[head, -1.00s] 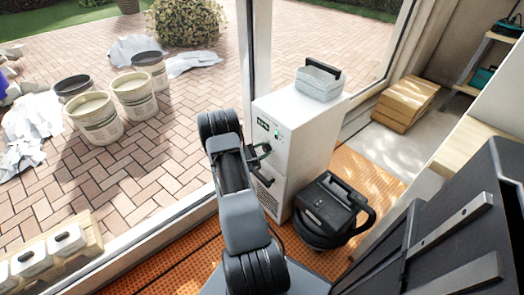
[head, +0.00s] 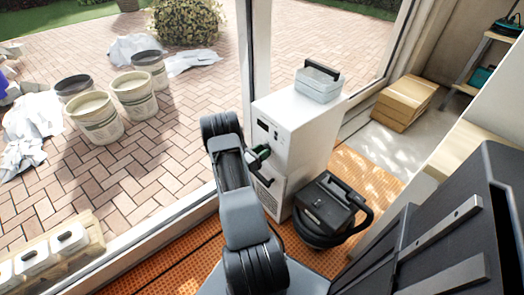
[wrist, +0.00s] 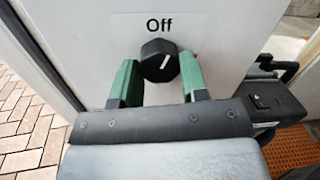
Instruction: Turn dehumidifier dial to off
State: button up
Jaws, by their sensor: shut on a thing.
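The dehumidifier (head: 312,135) is a tall white box by the window frame, and its front also fills the wrist view (wrist: 215,30). Its black dial (wrist: 160,61) carries a white pointer mark tilted slightly right of straight up, towards the word "Off" (wrist: 159,25) printed above. My gripper (wrist: 155,82) has its green fingers on either side of the dial and is shut on it. In the head view my gripper (head: 260,157) is at the panel and the dial is mostly hidden. The display (head: 268,129) above looks dark.
A grey case (head: 318,84) with a black handle sits on top of the dehumidifier. A black vacuum-like machine (head: 326,207) stands close on its right, on orange matting (head: 366,170). Cardboard boxes (head: 404,98) lie behind. The window frame (head: 257,50) is close on the left.

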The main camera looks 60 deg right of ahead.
jog(key=shift+s+n+t+p, duration=0.1)
jog(key=shift+n+t+p, duration=0.35)
jog(key=shift+n, duration=2.05)
jog(key=shift+a, duration=0.1)
jog(key=o, duration=0.9)
jog(key=shift+a, duration=0.1)
jog(key=v, duration=0.6)
jog(key=p+v, duration=0.1)
jog(key=v, duration=0.6)
jog(key=shift+a+f, duration=0.2)
jog(key=shift+a, duration=0.1)
